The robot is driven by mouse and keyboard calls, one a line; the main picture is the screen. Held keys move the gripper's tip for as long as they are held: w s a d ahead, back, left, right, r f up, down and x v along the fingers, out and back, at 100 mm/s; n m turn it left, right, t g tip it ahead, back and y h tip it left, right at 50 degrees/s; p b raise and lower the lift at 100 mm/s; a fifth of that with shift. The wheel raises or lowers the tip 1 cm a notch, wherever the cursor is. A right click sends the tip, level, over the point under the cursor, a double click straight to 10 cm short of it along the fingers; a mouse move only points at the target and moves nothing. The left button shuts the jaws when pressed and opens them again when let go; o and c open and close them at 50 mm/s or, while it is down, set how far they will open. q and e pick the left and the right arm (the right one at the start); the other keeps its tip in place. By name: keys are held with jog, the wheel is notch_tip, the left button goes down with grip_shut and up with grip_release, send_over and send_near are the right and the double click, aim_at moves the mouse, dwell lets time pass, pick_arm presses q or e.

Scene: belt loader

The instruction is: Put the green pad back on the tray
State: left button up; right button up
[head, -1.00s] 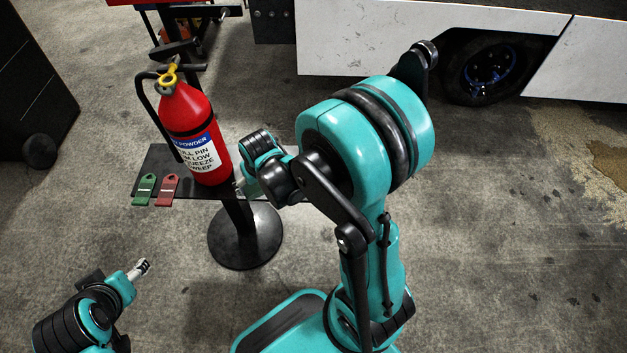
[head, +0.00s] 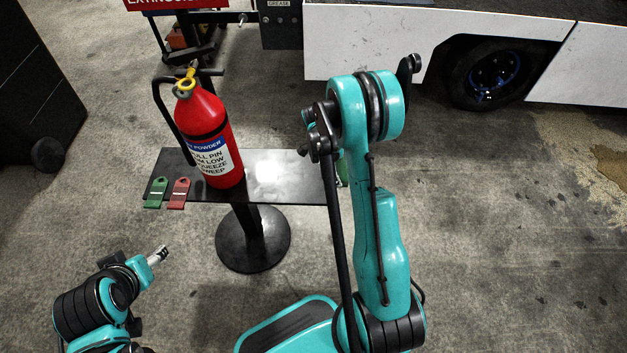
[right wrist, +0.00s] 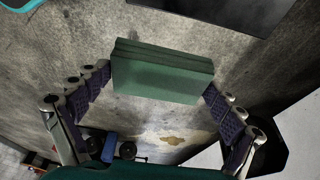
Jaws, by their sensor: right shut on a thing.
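The green pad (right wrist: 163,75) is a thick block between the two fingers of my right gripper (right wrist: 158,82) in the right wrist view. The gripper is shut on its two ends and holds it above the floor. In the head view my right arm hides most of that gripper; a sliver of green, probably the pad (head: 343,170), shows by the right end of the black tray (head: 285,170). I cannot tell the gap between pad and tray. My left gripper (head: 158,255) is low at the left, away from the tray; its finger opening is unclear.
A red fire extinguisher (head: 212,140) stands on the tray's left half. A green tag (head: 155,193) and a red tag (head: 179,194) lie left of it. The tray's right half is bare. A white vehicle (head: 400,45) is behind; a dark cabinet (head: 35,85) is at left.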

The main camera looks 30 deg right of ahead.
jog(key=b, duration=0.3)
send_over(316, 183)
jog(key=f, duration=0.3)
jog(key=a+f, duration=0.1)
jog(key=f, duration=0.1)
jog(key=shift+w+f, duration=0.2)
jog(key=shift+w, duration=0.2)
notch_tip(316, 183, down, 4)
jog(key=shift+b, duration=0.95)
jog(key=shift+r, duration=0.15)
jog(key=o, duration=0.9)
